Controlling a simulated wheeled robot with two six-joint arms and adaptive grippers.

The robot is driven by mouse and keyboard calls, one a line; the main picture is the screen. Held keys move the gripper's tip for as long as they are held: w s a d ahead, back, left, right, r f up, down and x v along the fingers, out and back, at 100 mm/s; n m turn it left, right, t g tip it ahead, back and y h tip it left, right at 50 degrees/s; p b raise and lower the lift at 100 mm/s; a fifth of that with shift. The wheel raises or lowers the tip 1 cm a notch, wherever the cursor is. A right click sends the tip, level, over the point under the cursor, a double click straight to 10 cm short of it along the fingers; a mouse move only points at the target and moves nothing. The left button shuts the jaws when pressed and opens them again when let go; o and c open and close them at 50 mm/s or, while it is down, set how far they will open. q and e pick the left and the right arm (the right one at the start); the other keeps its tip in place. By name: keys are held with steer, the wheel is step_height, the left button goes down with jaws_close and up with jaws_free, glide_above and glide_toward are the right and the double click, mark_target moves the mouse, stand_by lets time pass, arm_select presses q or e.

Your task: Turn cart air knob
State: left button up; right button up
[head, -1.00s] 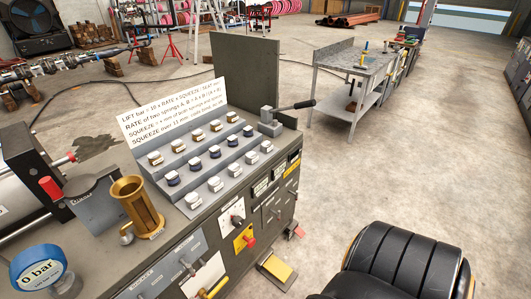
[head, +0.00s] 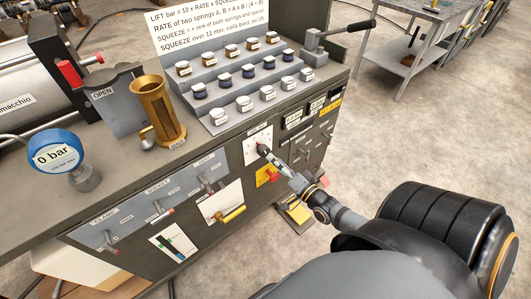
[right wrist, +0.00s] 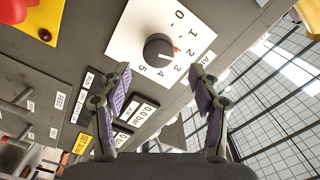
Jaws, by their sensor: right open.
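The air knob (right wrist: 159,47) is a round dark knob on a white plate (right wrist: 125,35) with numbers around it, on the cart's front panel. A small red mark shows at its right side in the right wrist view; I cannot tell its exact setting. The plate also shows in the head view (head: 256,137). My right gripper (right wrist: 160,80) is open, its two fingers apart below the knob in the wrist view, with no finger seen touching it. In the head view the right gripper (head: 271,157) points at the knob and partly hides it. My left gripper is out of view.
A yellow plate with a red button (head: 271,176) sits just below the knob. A blue gauge (head: 56,152) reads 0 bar. A brass cup (head: 158,112) and several small spools stand on the cart top. A lever (head: 345,28) sticks out at the cart's right end.

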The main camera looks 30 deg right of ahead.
mark_target(267, 152)
steer(key=w+b, duration=0.1)
steer(key=w, duration=0.5)
steer(key=shift+a+f+b, duration=0.2)
steer(key=shift+b, duration=0.2)
steer(key=shift+w+r, duration=0.1)
steer(key=shift+w, duration=0.25)
steer(key=c, duration=1.2)
